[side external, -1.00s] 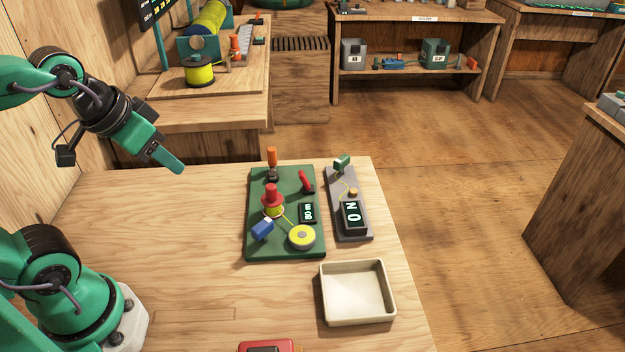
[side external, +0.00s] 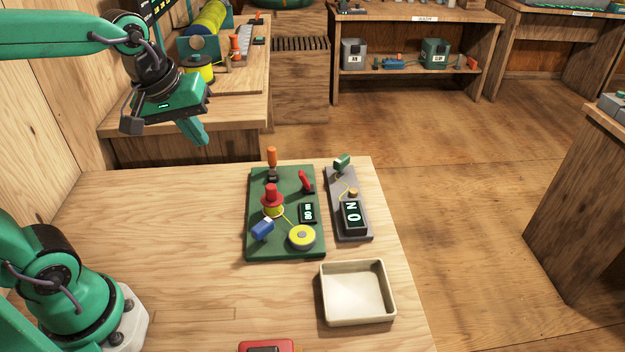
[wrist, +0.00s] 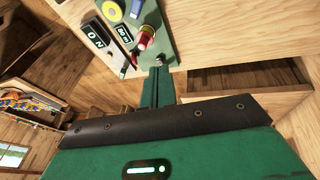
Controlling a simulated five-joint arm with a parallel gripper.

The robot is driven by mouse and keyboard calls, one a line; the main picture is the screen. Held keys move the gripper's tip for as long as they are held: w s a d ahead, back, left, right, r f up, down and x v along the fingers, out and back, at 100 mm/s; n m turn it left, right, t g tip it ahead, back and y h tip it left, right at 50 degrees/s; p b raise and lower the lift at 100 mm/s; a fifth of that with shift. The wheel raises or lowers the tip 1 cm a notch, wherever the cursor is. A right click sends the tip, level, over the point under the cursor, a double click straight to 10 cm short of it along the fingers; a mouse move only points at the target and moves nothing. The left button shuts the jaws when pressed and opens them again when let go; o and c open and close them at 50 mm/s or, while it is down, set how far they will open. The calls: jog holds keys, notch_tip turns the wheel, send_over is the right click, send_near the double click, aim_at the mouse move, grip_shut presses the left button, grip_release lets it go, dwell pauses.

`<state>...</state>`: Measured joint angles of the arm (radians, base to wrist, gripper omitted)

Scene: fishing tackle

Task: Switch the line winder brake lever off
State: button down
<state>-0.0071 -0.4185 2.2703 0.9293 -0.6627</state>
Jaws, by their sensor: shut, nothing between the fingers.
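I cannot tell which lever is the brake. A small display (side external: 308,213) on the board reads like "80 m". My gripper (side external: 203,141) is shut and empty, in the air to the left of and above the board, touching nothing. In the wrist view its fingers (wrist: 160,72) point toward the board's edge, with the red knob (wrist: 147,33) just beyond; the orange handle is not clear there.
A blue part (side external: 262,229) and yellow reel (side external: 302,237) sit on the board. An empty cream tray (side external: 325,312) stands in front. The table's left is clear.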

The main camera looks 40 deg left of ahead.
aim_at(304, 180)
jog(key=w+f+n+g, duration=0.2)
jog(key=w+f+n, duration=0.4)
jog(key=w+n, duration=0.3)
jog(key=w+a+f+n+g, duration=0.1)
jog(key=w+f+n, duration=0.4)
jog(key=w+n, duration=0.4)
jog(key=shift+w+f+n+g, duration=0.15)
jog(key=shift+f+n+g, duration=0.25)
jog(key=shift+n, duration=0.3)
jog(key=shift+f, duration=0.1)
jog(key=f, duration=1)
jog(key=shift+w+d, duration=0.2)
jog(key=shift+d, duration=0.1)
jog(key=shift+w+d+r, duration=0.55)
jog(key=shift+w+d, duration=0.15)
jog(key=shift+w, duration=0.05)
jog(key=shift+w+d+r, duration=0.35)
jog(key=shift+w+d, duration=0.15)
